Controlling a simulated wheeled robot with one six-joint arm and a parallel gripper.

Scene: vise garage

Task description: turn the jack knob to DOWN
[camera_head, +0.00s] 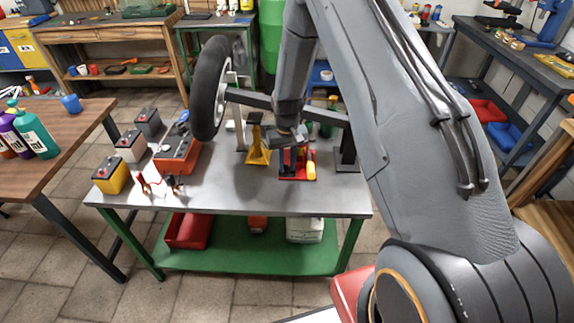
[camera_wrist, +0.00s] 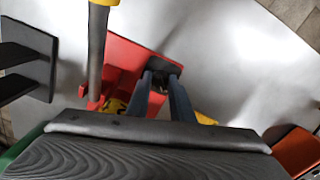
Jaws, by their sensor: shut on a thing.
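The red jack (camera_head: 298,178) stands on the metal workbench, with a yellow part (camera_head: 311,165) at its right side. My gripper (camera_head: 292,143) is over the jack, pointing down. In the wrist view, the jack's red body (camera_wrist: 125,62) lies under my fingers, with a grey rod (camera_wrist: 97,50) with a yellow end to the left. My two dark fingers (camera_wrist: 162,80) reach to a dark part of the jack and are shut on its knob. The knob is mostly hidden between the fingers, so its setting cannot be read. Yellow bits show beside the fingers.
A yellow jack stand (camera_head: 257,150) stands just left of the jack. A wheel (camera_head: 210,88) on a dark axle bar (camera_head: 247,98) is close by, left of my arm. Batteries and an orange box (camera_head: 177,155) fill the bench's left side. The front right of the bench is bare.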

